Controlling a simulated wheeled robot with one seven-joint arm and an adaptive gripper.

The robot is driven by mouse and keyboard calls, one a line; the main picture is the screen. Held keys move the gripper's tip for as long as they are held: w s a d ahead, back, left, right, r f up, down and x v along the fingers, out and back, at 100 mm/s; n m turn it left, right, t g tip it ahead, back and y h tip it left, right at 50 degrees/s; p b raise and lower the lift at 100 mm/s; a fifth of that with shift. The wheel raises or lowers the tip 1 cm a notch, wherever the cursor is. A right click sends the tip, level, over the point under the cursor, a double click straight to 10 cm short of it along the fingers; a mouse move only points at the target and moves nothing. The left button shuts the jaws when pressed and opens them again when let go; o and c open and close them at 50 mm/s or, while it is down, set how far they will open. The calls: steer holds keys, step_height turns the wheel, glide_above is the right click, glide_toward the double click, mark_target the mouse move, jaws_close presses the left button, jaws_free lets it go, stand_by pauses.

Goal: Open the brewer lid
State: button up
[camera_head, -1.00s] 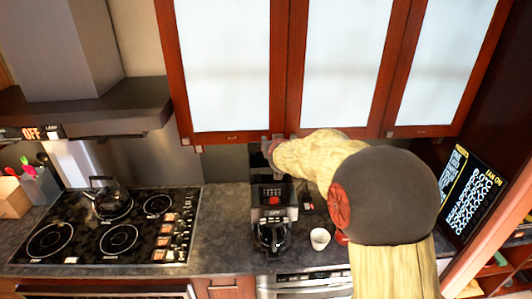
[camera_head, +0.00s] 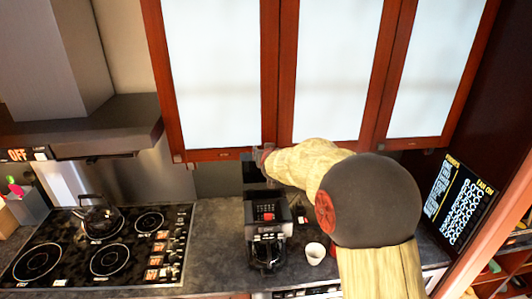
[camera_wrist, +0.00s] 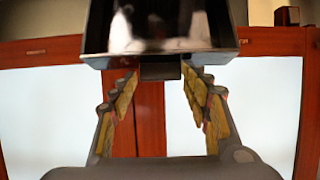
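The brewer (camera_head: 267,210) is a black coffee machine with a red-lit panel and a glass pot below, standing on the counter. My gripper (camera_head: 262,155) is small in the head view, above and behind the brewer near the cabinet bottoms. A dark upright piece (camera_head: 251,174) shows below it; I cannot tell surely whether this is the lid. In the wrist view, my gripper (camera_wrist: 159,80) is open, its two fingers apart. A shiny dark block (camera_wrist: 160,25) with a small tab (camera_wrist: 160,68) lies ahead. The tab sits between the fingertips; contact is unclear.
Upper cabinets (camera_head: 272,75) with pale panels hang close behind my gripper. A white cup (camera_head: 314,252) stands right of the brewer. A stove (camera_head: 75,247) with a kettle (camera_head: 98,216) is at left. Grey counter (camera_head: 218,225) is bare between stove and brewer.

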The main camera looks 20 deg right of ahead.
steer(key=shift+o, duration=1.4)
steer(key=shift+f, duration=0.35)
steer(key=shift+r, duration=0.1)
steer(key=v, duration=1.2)
steer(key=shift+r, duration=0.1)
